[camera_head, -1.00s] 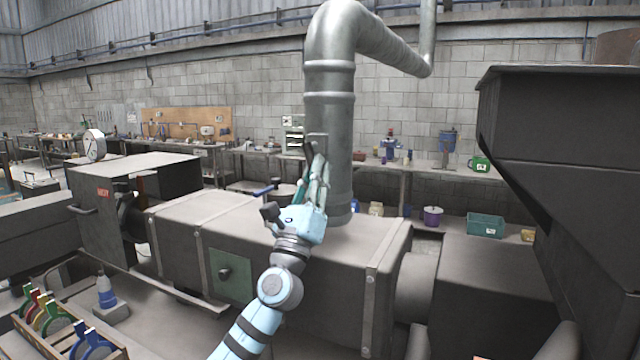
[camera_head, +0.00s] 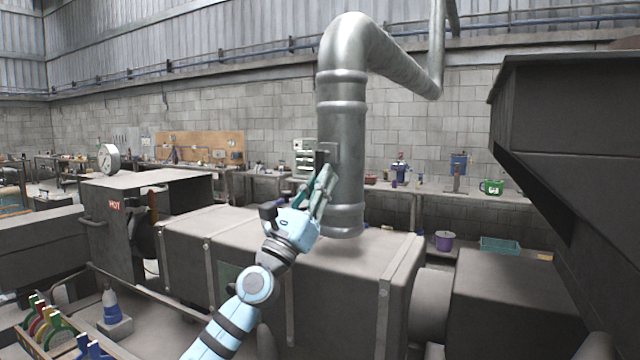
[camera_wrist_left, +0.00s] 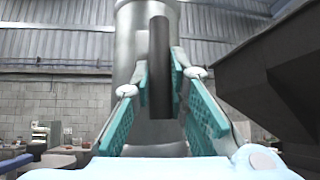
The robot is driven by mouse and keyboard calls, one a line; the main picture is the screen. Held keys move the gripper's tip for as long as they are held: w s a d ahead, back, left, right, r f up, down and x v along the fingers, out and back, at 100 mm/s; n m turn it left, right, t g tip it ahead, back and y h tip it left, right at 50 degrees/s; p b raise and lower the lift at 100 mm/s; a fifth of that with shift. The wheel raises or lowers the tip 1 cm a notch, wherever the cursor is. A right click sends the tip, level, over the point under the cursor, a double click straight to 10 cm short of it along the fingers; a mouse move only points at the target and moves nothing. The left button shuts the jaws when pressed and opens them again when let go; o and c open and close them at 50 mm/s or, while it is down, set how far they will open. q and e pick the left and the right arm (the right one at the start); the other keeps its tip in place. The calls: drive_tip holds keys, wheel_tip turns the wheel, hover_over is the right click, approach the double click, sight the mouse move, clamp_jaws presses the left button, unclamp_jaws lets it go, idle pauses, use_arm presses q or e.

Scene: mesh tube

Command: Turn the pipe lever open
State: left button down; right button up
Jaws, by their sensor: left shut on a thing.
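The big grey metal pipe (camera_head: 342,115) rises from the long machine body and bends to the right at the top. The pipe lever (camera_head: 322,157) is a small dark bar at the pipe's left side, mostly hidden by my fingers in the head view. My left gripper (camera_head: 325,178) reaches up to it from below. In the left wrist view the lever (camera_wrist_left: 160,65) is a dark upright bar between my two teal finger pads (camera_wrist_left: 160,92), in front of the pipe (camera_wrist_left: 130,45). My left gripper is shut on it. My right gripper is not in view.
The grey machine body (camera_head: 340,275) lies under my left arm. A large dark hopper (camera_head: 570,120) overhangs at the right. A gauge (camera_head: 108,158) stands on the left box. A crate of coloured parts (camera_head: 30,345) is at lower left. Benches line the back wall.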

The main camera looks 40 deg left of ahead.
use_arm(q)
drive_tip(key=c, duration=1.5)
unclamp_jaws()
drive_tip(key=shift+r, duration=0.15)
drive_tip(key=shift+c, duration=0.2)
drive_tip(key=shift+a, duration=0.1)
drive_tip(key=shift+s+f, duration=0.25)
drive_tip(key=shift+f, duration=0.2)
drive_tip(key=v, duration=1.1)
drive_tip(key=shift+s, duration=0.1)
